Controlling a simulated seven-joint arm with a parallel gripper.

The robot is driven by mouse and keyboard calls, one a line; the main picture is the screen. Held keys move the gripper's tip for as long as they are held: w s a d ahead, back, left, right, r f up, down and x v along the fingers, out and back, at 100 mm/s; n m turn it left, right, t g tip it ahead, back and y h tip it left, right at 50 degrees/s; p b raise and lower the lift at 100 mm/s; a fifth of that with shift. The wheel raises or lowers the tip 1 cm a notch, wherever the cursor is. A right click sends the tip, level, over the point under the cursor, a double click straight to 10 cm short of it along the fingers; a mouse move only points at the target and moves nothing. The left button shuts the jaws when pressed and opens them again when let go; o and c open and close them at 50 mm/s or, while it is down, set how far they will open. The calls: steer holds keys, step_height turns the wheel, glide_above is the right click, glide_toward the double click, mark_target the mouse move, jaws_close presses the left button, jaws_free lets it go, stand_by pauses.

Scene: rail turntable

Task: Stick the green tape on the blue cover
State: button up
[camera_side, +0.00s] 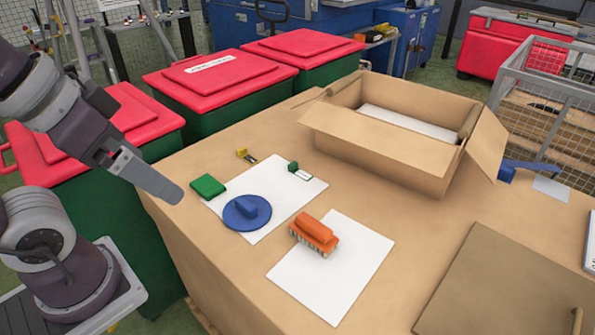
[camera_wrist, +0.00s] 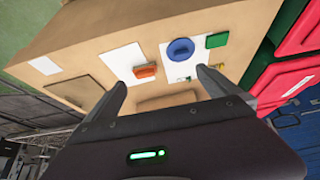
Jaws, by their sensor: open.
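A blue round cover (camera_side: 236,220) with a raised block-like grip lies on a white sheet; it also shows in the wrist view (camera_wrist: 181,57). A flat green square piece (camera_side: 208,186) lies beside it at the sheet's edge, and in the wrist view (camera_wrist: 216,40). A smaller green piece (camera_side: 293,167) with a white part lies at the sheet's far end. I cannot tell which green piece is the tape. My gripper (camera_side: 174,193) is raised at the left, apart from these things. In the wrist view its fingers (camera_wrist: 161,79) are wide apart and empty.
An orange brush (camera_side: 314,233) stands on a second white sheet (camera_side: 330,285). A small yellow thing (camera_side: 246,155) lies behind the first sheet. An open cardboard box (camera_side: 385,157) stands at the back. Red-lidded bins (camera_side: 215,80) line the table's left side. A brown board lies front right.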

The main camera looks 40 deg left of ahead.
steer(key=c, duration=1.3)
steer(key=g, duration=0.1)
glide_above(289, 168)
steer(key=s, duration=0.4)
step_height(289, 168, down, 21)
steer(key=shift+w+f, duration=0.15)
steer(key=x, duration=0.6)
steer(key=shift+w+f, duration=0.3)
steer(key=shift+f, duration=0.05)
